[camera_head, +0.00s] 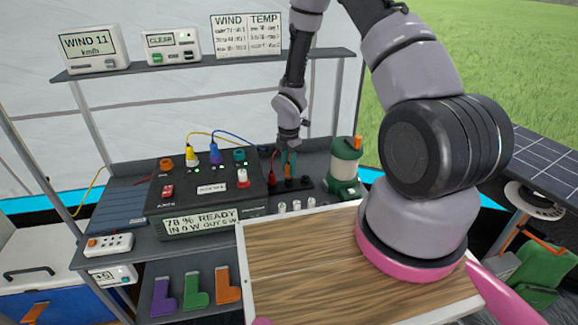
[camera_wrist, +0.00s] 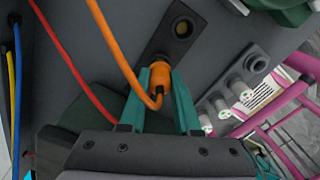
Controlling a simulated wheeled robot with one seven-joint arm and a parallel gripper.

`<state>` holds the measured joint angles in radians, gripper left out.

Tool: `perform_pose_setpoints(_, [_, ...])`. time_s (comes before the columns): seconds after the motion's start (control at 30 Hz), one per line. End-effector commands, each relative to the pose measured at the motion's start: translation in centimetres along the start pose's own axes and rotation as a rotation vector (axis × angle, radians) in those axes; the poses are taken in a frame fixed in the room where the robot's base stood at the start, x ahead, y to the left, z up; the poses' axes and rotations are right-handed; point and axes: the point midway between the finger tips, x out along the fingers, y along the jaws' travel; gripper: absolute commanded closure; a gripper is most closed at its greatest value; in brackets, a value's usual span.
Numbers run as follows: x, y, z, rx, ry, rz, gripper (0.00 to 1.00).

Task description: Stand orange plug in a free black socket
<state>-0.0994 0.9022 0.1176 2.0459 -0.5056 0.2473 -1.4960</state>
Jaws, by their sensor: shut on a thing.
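My gripper (camera_head: 289,158) is over the right part of the bench, its teal fingers closed around an orange plug (camera_head: 288,172). In the wrist view, the fingers (camera_wrist: 162,88) grip the orange plug (camera_wrist: 159,74) from both sides, and its orange cable loops up past it. The plug is over a black socket strip (camera_wrist: 160,43). A free round black socket (camera_wrist: 182,28) shows just beyond it. The plug's lower end is hidden, so I cannot tell whether it is seated. A red plug (camera_head: 273,170) stands left of it in the head view.
A green lantern (camera_head: 343,165) stands close on the right. The black panel (camera_head: 205,187) with yellow and blue plugs is on the left. White cylinders (camera_wrist: 240,90) stand near the strip. A red cable (camera_wrist: 72,62) runs beside the gripper. A wooden board (camera_head: 300,270) lies in front.

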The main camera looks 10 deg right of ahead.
Motion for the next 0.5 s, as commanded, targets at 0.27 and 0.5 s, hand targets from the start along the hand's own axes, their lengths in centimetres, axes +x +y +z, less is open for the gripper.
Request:
perform_pose_setpoints(0.27, [0.58, -0.02, 0.00, 0.000, 0.000, -0.001, 1.00])
perform_pose_setpoints(0.5, [1.04, -0.03, 0.01, 0.001, 0.000, -0.001, 1.00])
